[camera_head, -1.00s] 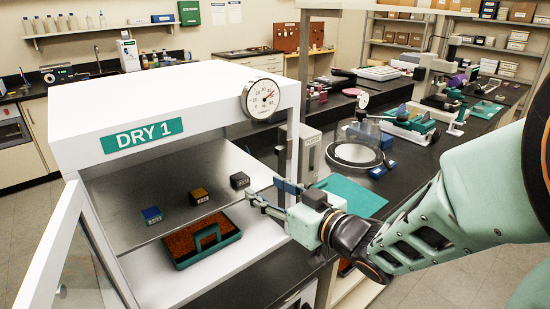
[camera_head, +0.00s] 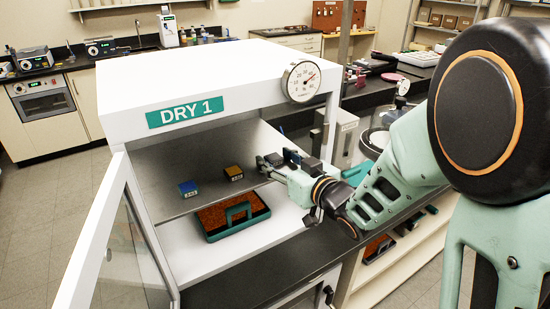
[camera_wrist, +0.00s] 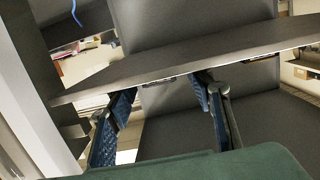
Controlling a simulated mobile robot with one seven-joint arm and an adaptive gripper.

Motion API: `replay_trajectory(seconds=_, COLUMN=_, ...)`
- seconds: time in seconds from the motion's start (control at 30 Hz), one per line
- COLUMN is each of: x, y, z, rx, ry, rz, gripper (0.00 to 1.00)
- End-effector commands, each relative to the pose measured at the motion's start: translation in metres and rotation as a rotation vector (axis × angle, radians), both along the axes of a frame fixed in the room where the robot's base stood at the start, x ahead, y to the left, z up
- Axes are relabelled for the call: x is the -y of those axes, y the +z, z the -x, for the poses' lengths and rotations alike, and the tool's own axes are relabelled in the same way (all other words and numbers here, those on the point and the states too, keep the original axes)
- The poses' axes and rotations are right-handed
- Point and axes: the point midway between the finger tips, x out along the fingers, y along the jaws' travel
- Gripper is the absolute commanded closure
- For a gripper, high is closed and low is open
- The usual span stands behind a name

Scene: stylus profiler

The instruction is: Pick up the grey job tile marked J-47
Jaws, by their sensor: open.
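My gripper (camera_head: 270,163) is open and reaches in from the right over the shelf (camera_head: 190,212) of the drying cabinet. The grey tile is not clearly visible in the head view; my gripper covers that part of the shelf. In the wrist view, my two blue-padded fingers (camera_wrist: 163,90) stand apart on either side of grey surfaces and a dark edge. I cannot tell whether a tile is between them.
The white DRY 1 cabinet (camera_head: 210,75) has its glass door (camera_head: 125,245) swung open at the left. A teal tray of orange beads (camera_head: 240,230) lies below the shelf. A round gauge (camera_head: 301,82) is on the cabinet's top right corner. A dark bench runs along the right.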

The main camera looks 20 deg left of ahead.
Motion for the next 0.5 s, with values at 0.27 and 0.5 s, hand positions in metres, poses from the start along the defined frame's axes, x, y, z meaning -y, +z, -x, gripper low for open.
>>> replay_trajectory(seconds=0.27, x=0.0003, y=-0.0001, z=0.0003, rx=0.0, ry=0.0, rz=0.0, gripper=0.68)
replay_trajectory(seconds=0.5, x=0.0004, y=0.0, z=0.0003, rx=0.0, ry=0.0, rz=0.0, gripper=0.9)
